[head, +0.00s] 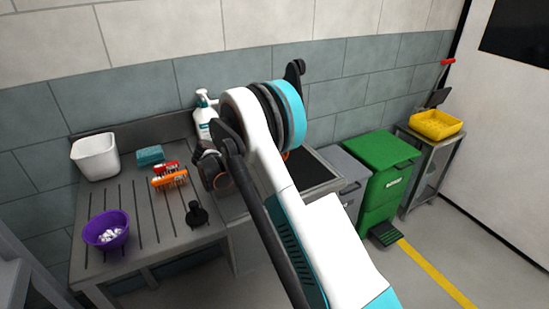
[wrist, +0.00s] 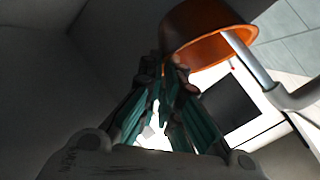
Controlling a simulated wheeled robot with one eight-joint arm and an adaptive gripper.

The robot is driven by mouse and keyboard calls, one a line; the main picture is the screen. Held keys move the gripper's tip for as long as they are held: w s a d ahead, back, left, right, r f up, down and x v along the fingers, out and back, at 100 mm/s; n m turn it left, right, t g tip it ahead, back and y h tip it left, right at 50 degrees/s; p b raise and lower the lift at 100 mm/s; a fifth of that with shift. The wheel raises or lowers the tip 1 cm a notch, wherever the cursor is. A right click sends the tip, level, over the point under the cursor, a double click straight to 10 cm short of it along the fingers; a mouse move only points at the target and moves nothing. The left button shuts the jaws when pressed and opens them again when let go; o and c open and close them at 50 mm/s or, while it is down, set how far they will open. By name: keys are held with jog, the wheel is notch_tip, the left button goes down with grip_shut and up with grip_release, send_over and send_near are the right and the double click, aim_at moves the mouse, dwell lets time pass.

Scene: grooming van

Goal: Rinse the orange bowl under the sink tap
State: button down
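The orange bowl (wrist: 190,28) shows large at the top of the wrist view, its opening turned towards the tap. The metal tap (wrist: 248,62) crosses in front of the bowl's opening, and its spout end overlaps the bowl's inside. My gripper's fingers (wrist: 168,72) come together at the bowl's near rim and look shut on it. In the head view only a small orange sliver (head: 286,155) shows beside my arm. The dark sink basin (head: 308,170) is partly hidden by my arm, which also hides the tap and fingertips. I cannot see any running water.
On the ribbed counter (head: 140,218) left of the sink are a purple bowl (head: 103,230) with white pieces, a white tub (head: 95,156), a teal sponge (head: 150,155), brushes (head: 170,178) and a spray bottle (head: 204,112). A green bin (head: 385,165) stands right.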

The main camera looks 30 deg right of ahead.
jog(key=shift+a, duration=0.6)
jog(key=shift+s, duration=0.15)
dwell(0.3)
jog(key=shift+s+b, duration=0.65)
jog(key=shift+s, duration=4.7)
notch_tip(320, 180, up, 13)
jog(key=p, duration=0.7)
jog(key=shift+d, duration=0.15)
